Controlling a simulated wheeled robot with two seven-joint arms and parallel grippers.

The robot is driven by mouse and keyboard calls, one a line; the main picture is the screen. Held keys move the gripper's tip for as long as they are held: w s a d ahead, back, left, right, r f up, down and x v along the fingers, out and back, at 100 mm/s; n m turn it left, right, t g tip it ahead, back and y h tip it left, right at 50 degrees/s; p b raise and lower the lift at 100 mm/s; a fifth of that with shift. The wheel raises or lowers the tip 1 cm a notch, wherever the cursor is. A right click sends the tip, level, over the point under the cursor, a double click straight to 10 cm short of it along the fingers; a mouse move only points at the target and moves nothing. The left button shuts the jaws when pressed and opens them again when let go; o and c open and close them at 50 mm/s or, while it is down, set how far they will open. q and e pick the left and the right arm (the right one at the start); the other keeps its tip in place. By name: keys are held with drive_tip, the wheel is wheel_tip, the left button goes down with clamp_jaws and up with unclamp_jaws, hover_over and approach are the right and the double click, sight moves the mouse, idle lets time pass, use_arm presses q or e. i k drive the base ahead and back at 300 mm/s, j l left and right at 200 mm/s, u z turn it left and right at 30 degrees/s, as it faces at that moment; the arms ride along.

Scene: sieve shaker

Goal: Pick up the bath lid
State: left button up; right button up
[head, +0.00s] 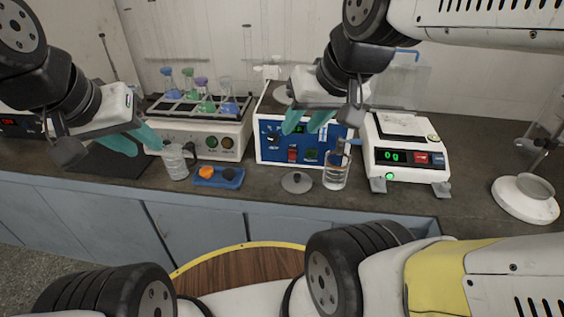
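A flat grey round lid with a small knob (297,182), which looks like the bath lid, lies on the bench in front of the blue-fronted bath unit (270,151). My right gripper (301,131) is above and behind the lid, in front of the bath unit's panel. Its two teal fingers are apart with nothing seen between them. My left gripper (146,150) is at the left, near a glass beaker (174,162). Its teal fingers are also apart and look empty. The top of the bath unit is partly hidden by my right arm.
A glass beaker (336,171) stands close right of the lid. A blue tray (218,178) with orange and dark pieces lies left. A balance (405,157) reading 0 g and a flask shaker (204,138) flank the bath unit. A white-based stand (525,199) is far right.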

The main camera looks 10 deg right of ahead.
sight(295, 182)
drive_tip(key=l+z, duration=0.1)
drive_tip(key=z, duration=0.55)
